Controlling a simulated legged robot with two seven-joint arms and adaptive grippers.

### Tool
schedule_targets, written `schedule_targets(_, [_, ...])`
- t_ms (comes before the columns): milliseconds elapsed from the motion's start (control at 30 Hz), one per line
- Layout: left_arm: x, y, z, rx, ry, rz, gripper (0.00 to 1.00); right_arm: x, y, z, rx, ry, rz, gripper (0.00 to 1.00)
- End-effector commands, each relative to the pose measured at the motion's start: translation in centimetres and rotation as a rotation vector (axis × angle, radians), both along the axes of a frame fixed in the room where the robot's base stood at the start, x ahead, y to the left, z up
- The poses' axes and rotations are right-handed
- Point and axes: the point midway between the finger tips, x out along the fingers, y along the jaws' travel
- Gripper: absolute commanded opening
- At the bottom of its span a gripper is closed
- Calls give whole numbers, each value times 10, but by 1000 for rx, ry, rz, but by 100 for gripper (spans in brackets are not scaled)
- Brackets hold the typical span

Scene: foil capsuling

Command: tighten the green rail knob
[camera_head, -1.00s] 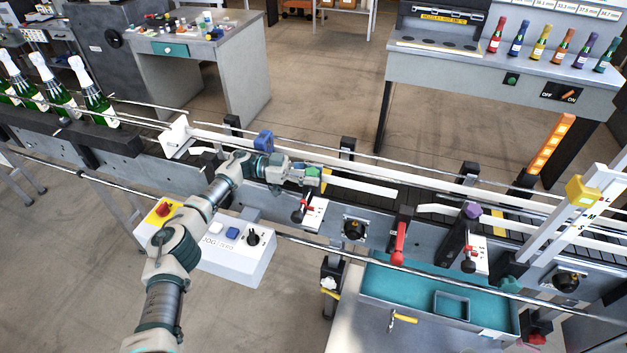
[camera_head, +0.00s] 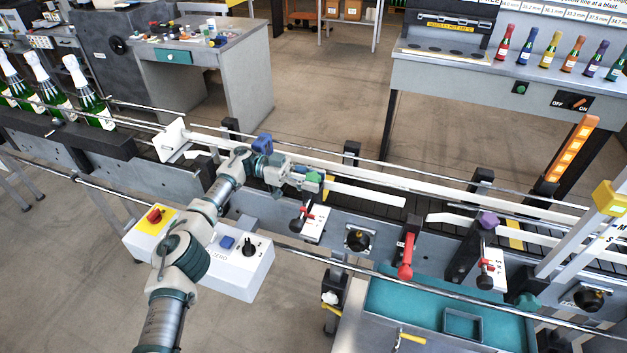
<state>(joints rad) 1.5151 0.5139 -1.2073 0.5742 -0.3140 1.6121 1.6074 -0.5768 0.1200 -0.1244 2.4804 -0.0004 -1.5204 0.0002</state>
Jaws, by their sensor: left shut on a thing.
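The green rail knob (camera_head: 314,178) sits on the near side of the conveyor, above a small white scale plate with a red pointer and a black-knobbed lever. My left arm comes in from the lower left, over the control box. My left gripper (camera_head: 302,178) reaches the knob from the left and is shut on it; its fingers cover part of the knob. My right gripper is not in view.
A blue knob (camera_head: 262,144) stands just behind my left wrist, and a purple knob (camera_head: 487,220) is farther right. A red lever (camera_head: 405,256) and a teal tray (camera_head: 400,300) lie to the right. Green bottles (camera_head: 90,102) stand at the left.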

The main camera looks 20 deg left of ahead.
Motion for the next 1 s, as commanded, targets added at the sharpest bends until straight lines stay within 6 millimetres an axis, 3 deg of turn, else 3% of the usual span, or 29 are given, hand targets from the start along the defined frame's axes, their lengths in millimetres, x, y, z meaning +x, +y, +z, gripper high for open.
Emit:
schedule_targets(200, [2,2,5,-7,-5,13,5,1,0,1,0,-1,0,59])
schedule_targets(233, [2,2,5,-7,-6,13,48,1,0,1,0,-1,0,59])
schedule_targets(300, [2,2,5,-6,-5,12,65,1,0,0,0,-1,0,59])
schedule_targets(667, [0,1,6,-3,-4,5,66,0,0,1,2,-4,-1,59])
schedule_targets(767, [1,1,17,-4,-6,4,66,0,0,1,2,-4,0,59])
schedule_targets(1000, [2,2,66,-4,-6,5,66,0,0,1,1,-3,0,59])
